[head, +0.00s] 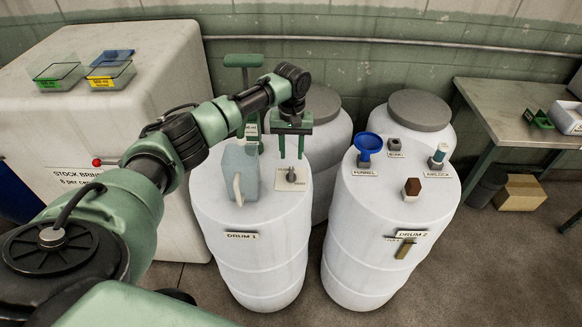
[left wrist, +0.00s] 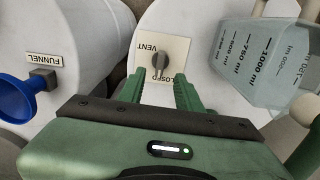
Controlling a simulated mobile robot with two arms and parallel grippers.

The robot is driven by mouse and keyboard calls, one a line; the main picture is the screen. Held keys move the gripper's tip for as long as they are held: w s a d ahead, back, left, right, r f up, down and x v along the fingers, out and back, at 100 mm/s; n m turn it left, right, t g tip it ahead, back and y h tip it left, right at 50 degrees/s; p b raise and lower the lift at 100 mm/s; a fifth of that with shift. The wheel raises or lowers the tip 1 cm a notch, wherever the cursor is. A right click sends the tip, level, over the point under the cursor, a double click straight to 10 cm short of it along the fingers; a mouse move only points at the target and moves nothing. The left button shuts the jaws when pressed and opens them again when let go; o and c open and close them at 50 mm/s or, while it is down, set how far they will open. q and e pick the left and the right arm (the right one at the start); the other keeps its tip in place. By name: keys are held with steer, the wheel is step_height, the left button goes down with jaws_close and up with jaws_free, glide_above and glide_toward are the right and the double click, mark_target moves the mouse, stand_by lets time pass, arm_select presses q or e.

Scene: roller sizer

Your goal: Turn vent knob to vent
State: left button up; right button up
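The vent knob (head: 291,175) is a small grey knob on a cream plate on top of Drum 1 (head: 250,250). In the left wrist view the knob (left wrist: 160,65) stands on the plate (left wrist: 178,47) marked VENT and CLOSED; I cannot tell exactly which mark it points to. My left gripper (head: 291,152) hangs fingers-down above the knob in the head view. In the left wrist view its two green fingers (left wrist: 159,92) are apart with nothing between their tips, and the knob shows just beyond them. My right gripper is not in view.
A translucent measuring jug (head: 240,170) stands left of the knob, close to the gripper. A green T-shaped handle (head: 243,61) rises behind it. Drum 2 (head: 365,250), at right, carries a blue funnel (head: 368,144) and small fittings. A white tank (head: 120,110) stands left.

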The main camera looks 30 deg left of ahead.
mark_target(291, 171)
arm_select(q)
step_height(291, 171, down, 8)
steer(key=shift+w+a+r+p, duration=0.15)
steer(key=shift+r+p, duration=0.1)
steer(key=shift+p, duration=0.3)
jaws_close()
